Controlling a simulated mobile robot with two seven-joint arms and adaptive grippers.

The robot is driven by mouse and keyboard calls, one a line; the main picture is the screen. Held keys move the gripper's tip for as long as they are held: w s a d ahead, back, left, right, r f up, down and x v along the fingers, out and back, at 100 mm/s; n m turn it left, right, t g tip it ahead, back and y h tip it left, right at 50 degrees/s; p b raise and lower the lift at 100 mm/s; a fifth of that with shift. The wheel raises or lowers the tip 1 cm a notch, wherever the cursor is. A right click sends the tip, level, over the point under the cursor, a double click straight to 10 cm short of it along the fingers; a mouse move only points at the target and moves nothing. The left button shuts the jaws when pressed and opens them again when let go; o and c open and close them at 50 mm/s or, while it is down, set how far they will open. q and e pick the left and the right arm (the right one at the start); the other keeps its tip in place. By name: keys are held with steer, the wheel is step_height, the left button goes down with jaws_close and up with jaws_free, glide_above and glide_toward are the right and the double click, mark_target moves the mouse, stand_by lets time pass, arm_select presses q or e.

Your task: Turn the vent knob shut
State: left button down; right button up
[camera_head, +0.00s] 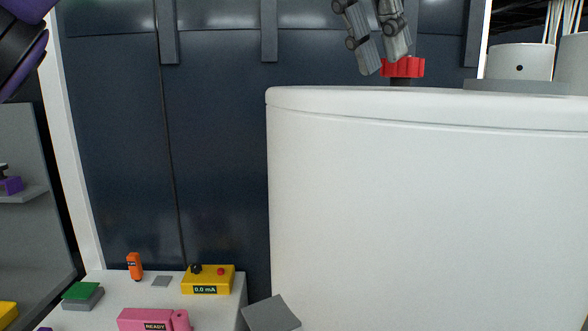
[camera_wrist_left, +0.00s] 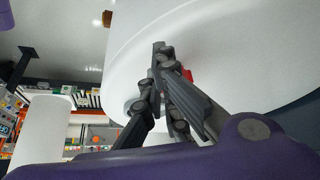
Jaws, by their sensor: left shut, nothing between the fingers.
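The red vent knob (camera_head: 403,67) stands on a short dark stem above the top of the large white tank (camera_head: 420,200). My left gripper (camera_head: 383,62) comes down from above in the head view, its grey fingertips at the knob's left side. It is shut with nothing between its fingers. In the left wrist view, the fingers (camera_wrist_left: 163,62) lie over the white tank top, and a small part of the red knob (camera_wrist_left: 188,75) shows behind them. Whether the fingers touch the knob I cannot tell. My right gripper is not in view.
A white bench (camera_head: 215,307) at lower left holds a yellow meter (camera_head: 208,280) reading 0.0 mA, a pink device (camera_head: 150,320) marked READY and an orange gadget (camera_head: 134,266). White cylinders (camera_head: 520,62) stand behind the tank at right. A dark panelled wall (camera_head: 215,150) is behind.

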arm_select(q)
steer(key=shift+f, duration=0.1)
steer(key=shift+w+d, duration=0.3)
steer(key=shift+w, duration=0.1)
stand_by(1.4)
